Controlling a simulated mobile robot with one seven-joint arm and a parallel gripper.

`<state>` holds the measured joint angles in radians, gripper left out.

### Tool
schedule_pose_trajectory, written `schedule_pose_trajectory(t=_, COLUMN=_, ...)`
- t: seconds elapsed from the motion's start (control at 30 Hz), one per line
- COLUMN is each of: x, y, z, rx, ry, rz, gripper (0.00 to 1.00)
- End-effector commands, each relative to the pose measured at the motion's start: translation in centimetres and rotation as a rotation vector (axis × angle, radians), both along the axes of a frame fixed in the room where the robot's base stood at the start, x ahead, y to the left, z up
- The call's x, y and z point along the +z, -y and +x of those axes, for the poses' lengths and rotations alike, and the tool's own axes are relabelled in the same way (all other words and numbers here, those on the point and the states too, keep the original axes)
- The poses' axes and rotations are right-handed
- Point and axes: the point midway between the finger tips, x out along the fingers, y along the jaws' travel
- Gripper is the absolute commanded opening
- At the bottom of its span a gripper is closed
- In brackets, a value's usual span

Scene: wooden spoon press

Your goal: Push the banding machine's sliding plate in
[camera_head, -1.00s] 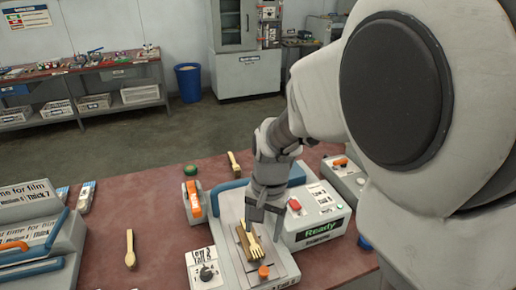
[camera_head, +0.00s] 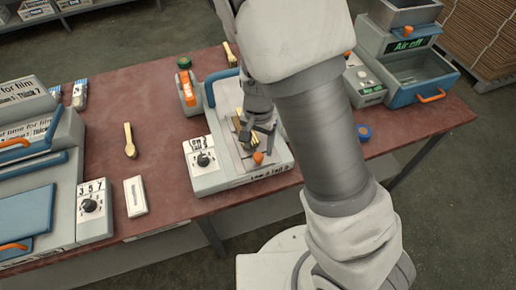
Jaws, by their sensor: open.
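The banding machine (camera_head: 207,181) stands in the middle of the red-brown table, a grey unit with a dial at its left front and a blue rail behind. Its sliding plate (camera_head: 262,171) is the light grey top part with an orange knob (camera_head: 258,157) near the front edge. Pale wooden cutlery (camera_head: 239,118) lies on the plate, partly hidden by my gripper. My gripper (camera_head: 257,138) is open, pointing down over the plate just behind the knob. I cannot tell whether it touches the plate or the cutlery. My arm hides the machine's right side.
A wooden spoon (camera_head: 129,140) lies on the table to the left. A film machine (camera_head: 40,135) stands at the far left, with a white block (camera_head: 135,196) near the front edge. A blue roll (camera_head: 364,132) and an "Air off" machine (camera_head: 412,75) are on the right.

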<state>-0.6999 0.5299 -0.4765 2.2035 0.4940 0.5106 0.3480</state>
Motion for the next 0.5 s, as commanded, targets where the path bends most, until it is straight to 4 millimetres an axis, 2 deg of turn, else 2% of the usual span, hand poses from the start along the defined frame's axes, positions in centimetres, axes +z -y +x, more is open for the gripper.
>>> schedule_pose_trajectory(t=0.03, x=-1.3, y=0.1, z=-0.1, rx=-0.001, ry=-0.003, rz=-0.003, gripper=0.69)
schedule_pose_trajectory(t=0.2, x=-3.5, y=0.1, z=0.0, rx=-0.001, ry=-0.002, rz=-0.001, gripper=0.69)
schedule_pose_trajectory(t=0.5, x=-4.5, y=0.0, z=0.0, rx=0.001, ry=0.000, rz=0.000, gripper=0.69)
